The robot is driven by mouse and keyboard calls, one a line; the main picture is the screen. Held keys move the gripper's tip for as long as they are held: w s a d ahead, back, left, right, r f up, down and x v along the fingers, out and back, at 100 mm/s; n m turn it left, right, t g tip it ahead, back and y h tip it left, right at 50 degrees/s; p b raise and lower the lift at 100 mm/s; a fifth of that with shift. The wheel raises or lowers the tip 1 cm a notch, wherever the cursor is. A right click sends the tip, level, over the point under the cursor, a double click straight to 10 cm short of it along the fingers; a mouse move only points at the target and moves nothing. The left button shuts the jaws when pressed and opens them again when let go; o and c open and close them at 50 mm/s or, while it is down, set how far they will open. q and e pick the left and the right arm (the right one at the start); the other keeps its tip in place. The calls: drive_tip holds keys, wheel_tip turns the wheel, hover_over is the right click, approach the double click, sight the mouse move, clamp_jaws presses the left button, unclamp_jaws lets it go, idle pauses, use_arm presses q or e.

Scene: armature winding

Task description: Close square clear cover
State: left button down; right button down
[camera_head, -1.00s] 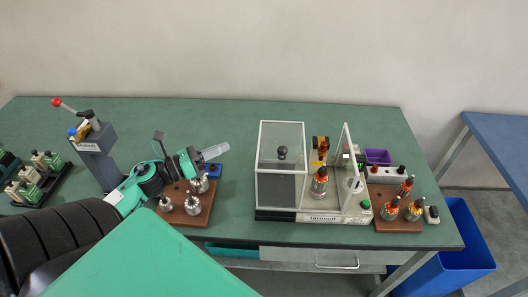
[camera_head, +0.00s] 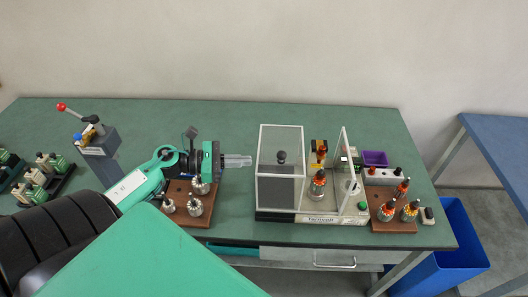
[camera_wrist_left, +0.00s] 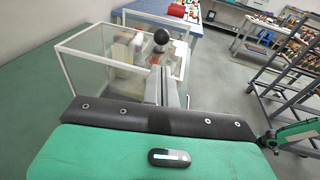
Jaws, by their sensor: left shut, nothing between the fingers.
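The square clear cover (camera_head: 266,148) is a clear box with a white frame on the winding machine (camera_head: 318,218) at the middle of the bench. Its clear door panel (camera_head: 347,170) stands tilted open on the right side. An armature (camera_head: 318,183) with an orange top stands inside. My left gripper (camera_head: 249,161) is shut and empty, just left of the cover's left wall. In the left wrist view the cover's white frame (camera_wrist_left: 72,72) and a black knob (camera_wrist_left: 161,37) show ahead of the gripper (camera_wrist_left: 168,90). My right gripper is not in view.
A wooden block (camera_head: 181,190) with several metal armatures sits below my left wrist. Another wooden block (camera_head: 393,224) with wound armatures is right of the machine. A purple tray (camera_head: 375,158) lies behind it. A lever press (camera_head: 99,150) stands at the left.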

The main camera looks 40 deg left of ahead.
sight(264, 164)
use_arm(q)
drive_tip(key=w+d+p, duration=0.1)
drive_tip(key=d, duration=0.1)
drive_tip(key=w+d+p, duration=0.1)
drive_tip(key=w, duration=0.1)
drive_tip(key=shift+w+d+r+p, duration=0.2)
drive_tip(key=shift+d+r+p, duration=0.15)
drive_tip(key=shift+w+d+f+p, duration=0.1)
drive_tip(key=shift+w+d+p, duration=0.25)
drive_tip(key=shift+w+d, duration=0.15)
